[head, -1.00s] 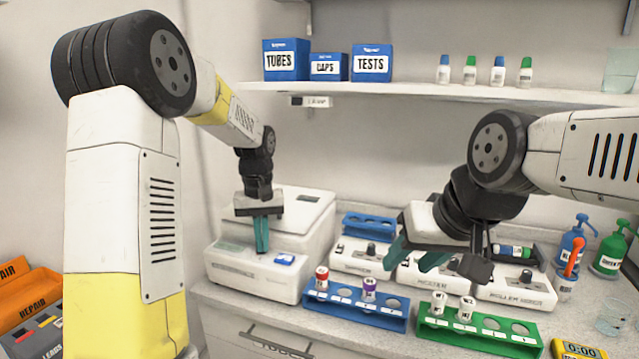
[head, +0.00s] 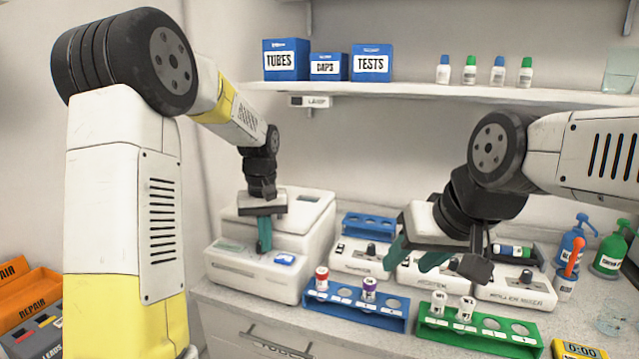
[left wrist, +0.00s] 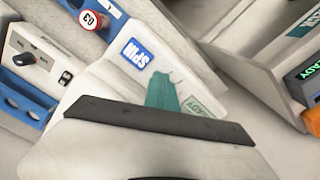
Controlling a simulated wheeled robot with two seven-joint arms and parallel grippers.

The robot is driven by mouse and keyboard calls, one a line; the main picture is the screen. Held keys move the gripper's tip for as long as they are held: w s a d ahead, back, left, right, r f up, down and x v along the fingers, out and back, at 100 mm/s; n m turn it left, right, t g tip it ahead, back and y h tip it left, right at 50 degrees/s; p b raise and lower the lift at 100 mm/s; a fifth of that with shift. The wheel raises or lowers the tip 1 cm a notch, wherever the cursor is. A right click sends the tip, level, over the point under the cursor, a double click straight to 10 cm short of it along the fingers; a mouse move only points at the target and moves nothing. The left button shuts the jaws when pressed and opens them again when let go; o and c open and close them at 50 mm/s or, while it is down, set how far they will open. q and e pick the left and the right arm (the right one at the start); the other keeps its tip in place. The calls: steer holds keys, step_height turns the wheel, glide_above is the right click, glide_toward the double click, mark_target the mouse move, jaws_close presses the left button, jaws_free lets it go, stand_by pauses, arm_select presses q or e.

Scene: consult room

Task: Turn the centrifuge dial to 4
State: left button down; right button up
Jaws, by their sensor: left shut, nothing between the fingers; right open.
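The centrifuge (head: 250,277) is the white machine at the left of the counter, with a blue SPIN button (head: 285,258) and a small display (head: 230,246) on its sloped front. My left gripper (head: 264,247) points down at that front panel between the two, its teal fingers shut and empty. In the left wrist view the fingers (left wrist: 161,90) stand between the SPIN button (left wrist: 137,55) and the READY display (left wrist: 198,108). The dial is not visible; the fingers hide that spot, so its setting and any contact cannot be told. My right gripper (head: 411,262) is open above the middle devices.
A blue rack (head: 350,312) with capped tubes and a green rack (head: 480,337) stand in front. White devices with black knobs, including one at the centre (head: 356,262), stand right of the centrifuge. A shelf (head: 420,91) with blue boxes runs above.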

mark_target(257, 258)
arm_select(q)
steer(key=shift+r, duration=2.9)
steer(key=shift+a+f, duration=0.4)
steer(key=shift+f, duration=0.6)
steer(key=shift+a+f, duration=0.45)
steer(key=shift+f, duration=0.6)
steer(key=shift+a+f, duration=0.4)
steer(key=shift+f, duration=0.6)
